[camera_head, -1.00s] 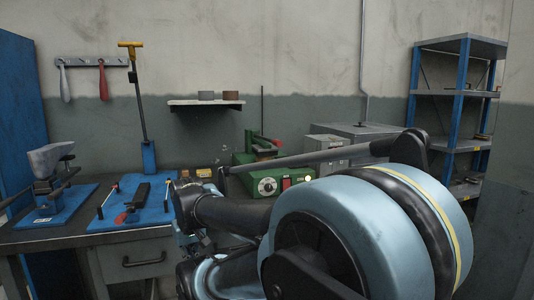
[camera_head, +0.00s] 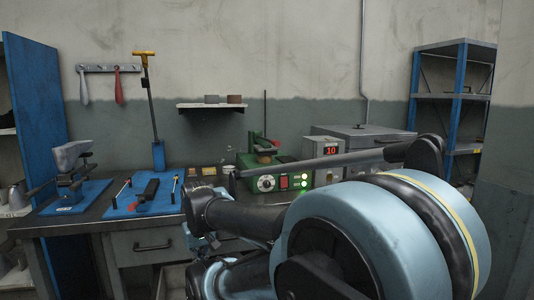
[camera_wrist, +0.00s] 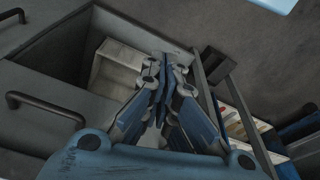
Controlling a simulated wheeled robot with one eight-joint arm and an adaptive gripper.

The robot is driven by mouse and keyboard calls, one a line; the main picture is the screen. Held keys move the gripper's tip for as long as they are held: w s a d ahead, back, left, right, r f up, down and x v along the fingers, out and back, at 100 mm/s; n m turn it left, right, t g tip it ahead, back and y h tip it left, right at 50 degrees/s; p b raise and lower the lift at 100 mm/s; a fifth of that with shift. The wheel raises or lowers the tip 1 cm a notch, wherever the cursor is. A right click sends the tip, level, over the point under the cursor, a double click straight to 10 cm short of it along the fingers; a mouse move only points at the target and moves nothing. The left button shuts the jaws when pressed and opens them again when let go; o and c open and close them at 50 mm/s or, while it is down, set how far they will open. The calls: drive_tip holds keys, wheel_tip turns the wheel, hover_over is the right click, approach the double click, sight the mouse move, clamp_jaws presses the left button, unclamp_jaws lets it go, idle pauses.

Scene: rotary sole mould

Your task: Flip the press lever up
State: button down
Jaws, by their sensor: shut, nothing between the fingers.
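A green machine (camera_head: 268,187) with a white dial, a red switch and green lights stands at the bench's back. A thin upright rod and a small red-tipped part show on it; I cannot tell which is the press lever. Part of the machine is hidden behind my arm. A tall black rod with a yellow T-handle (camera_head: 144,53) stands upright on a blue base at the back wall. My gripper (camera_wrist: 163,62) is shut and empty in the wrist view, above the bench-front area near a grey compartment. In the head view my arm mostly hides it.
The bench (camera_head: 90,219) carries a blue board (camera_head: 124,208) with tools and a blue-based last stand (camera_head: 72,163). A blue shelf rack (camera_head: 455,95) stands at right. Drawer handles (camera_wrist: 45,100) stick out below the bench.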

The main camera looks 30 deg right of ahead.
drive_tip(key=w+d+r+n+g+h, duration=0.5)
drive_tip(key=w+d+r+n+h, duration=0.6)
drive_tip(key=w+d+r, duration=1.6)
drive_tip(key=d+r+n, duration=0.1)
drive_tip(key=d+n, duration=0.1)
drive_tip(key=n, duration=0.2)
drive_tip(key=shift+w+g+h, duration=0.15)
drive_tip(key=shift+g+h, duration=0.15)
drive_tip(key=x, duration=1)
drive_tip(key=shift+d+r, duration=0.15)
drive_tip(key=shift+r, duration=0.8)
drive_tip(key=shift+d+r, duration=0.25)
drive_tip(key=shift+r, duration=0.75)
